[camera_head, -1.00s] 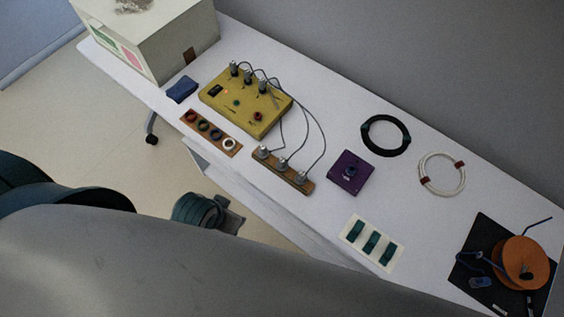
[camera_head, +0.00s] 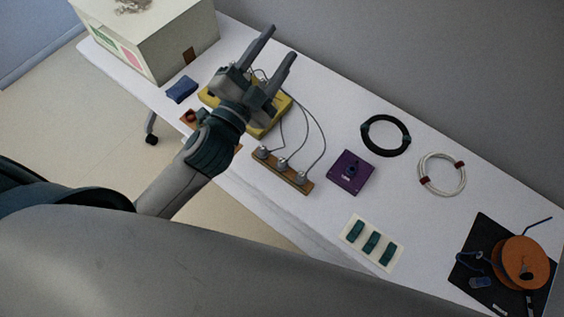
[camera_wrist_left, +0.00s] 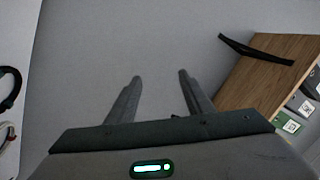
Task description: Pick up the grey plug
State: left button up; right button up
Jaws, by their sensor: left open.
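Several grey plugs with cables are in view. Three sit in a brown wooden strip, such as the middle grey plug (camera_head: 282,163) in the wooden strip (camera_head: 292,183). Their cables run to the yellow box (camera_head: 266,127), whose top and own plugs are now mostly hidden by my left gripper. My left gripper (camera_head: 280,43) is open and empty, its two fingers pointing up and right, appearing above the far side of the yellow box. In the left wrist view my left gripper (camera_wrist_left: 160,77) shows nothing between its fingers. My right gripper is not in view.
On the white table (camera_head: 310,215) lie a purple block (camera_head: 345,184), a black cable coil (camera_head: 366,135), a white coil (camera_head: 421,174), a card with teal pieces (camera_head: 390,242) and an orange spool (camera_head: 523,262). A large pale box (camera_head: 170,50) stands at the left end.

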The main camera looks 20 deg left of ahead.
pick_arm(q)
jog(key=s+d+r+m+g+h, duration=0.45)
jog(key=d+r+m+h, duration=0.6)
jog(key=m+h, duration=0.45)
jog(key=s+d+f+m+g+h, duration=0.1)
jog(key=s+d+m+g, duration=0.25)
jog(key=m+g, duration=0.35)
jog(key=s+d+f+m+g, duration=0.2)
jog(key=s+d+m+g, duration=0.15)
jog(key=m+g, duration=0.4)
jog(key=s+a+f+m+g+y, duration=0.1)
jog(key=a+f+m+y, duration=0.4)
jog(key=f, duration=0.3)
jog(key=a+f+m+g+y, duration=0.1)
jog(key=a+f+m+y, duration=0.45)
jog(key=f, duration=0.25)
jog(key=w+a+f+t+y, duration=0.1)
jog(key=w+a+f+y, duration=0.2)
jog(key=a, duration=0.6)
jog(key=shift+a+f+t+y, duration=0.3)
jog(key=shift+y, duration=0.85)
